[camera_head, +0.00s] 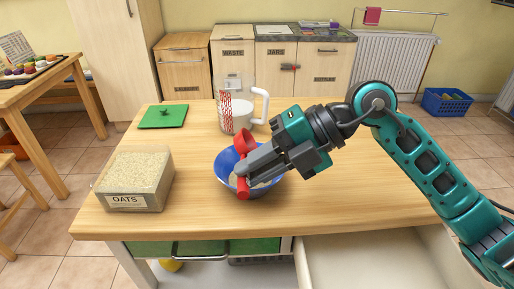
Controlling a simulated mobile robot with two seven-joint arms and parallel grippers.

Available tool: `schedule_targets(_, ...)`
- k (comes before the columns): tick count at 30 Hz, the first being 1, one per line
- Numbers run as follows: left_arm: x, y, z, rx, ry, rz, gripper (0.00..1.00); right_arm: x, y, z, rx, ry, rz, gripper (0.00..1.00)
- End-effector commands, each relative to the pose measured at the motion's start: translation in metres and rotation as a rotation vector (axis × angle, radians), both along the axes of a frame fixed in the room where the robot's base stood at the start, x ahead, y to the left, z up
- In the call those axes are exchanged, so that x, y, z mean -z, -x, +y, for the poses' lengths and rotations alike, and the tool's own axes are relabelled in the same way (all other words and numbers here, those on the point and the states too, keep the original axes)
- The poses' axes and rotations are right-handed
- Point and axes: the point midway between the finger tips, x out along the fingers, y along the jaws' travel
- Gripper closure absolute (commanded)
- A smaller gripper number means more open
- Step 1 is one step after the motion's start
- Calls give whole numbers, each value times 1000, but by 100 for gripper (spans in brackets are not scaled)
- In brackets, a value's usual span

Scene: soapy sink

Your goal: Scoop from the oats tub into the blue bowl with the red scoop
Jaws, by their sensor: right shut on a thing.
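The oats tub (133,181), a clear box labelled OATS and full of pale oats, stands at the left of the table. The blue bowl (226,160) stands right of it, near the table's middle. Some pale contents show low in the bowl, partly hidden. My right gripper (244,180) is shut on the red scoop (245,140) and holds it over the bowl. The scoop's head points to the back and its handle end to the front. I cannot tell whether the scoop holds oats or touches the bowl. My left gripper is not in view.
A clear measuring jug (238,115) with red markings and a white handle stands behind the bowl. A green board (163,116) lies at the back left. An open drawer (365,262) juts out below the table's front right. The table's front middle is clear.

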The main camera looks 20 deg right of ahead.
Motion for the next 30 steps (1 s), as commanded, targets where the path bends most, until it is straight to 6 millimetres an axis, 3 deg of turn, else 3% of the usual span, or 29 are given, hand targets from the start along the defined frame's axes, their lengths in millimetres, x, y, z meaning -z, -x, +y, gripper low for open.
schedule_targets(1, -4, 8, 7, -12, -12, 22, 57, -10, 0, 0, -3, 31, 9, 100)
schedule_targets(9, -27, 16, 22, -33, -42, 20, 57, -16, -1, 1, -19, 191, 52, 100)
schedule_targets(22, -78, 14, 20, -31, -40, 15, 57, -21, -2, 3, -41, 397, 112, 100)
schedule_targets(30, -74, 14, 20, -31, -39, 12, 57, -24, -4, 7, -69, 653, 181, 100)
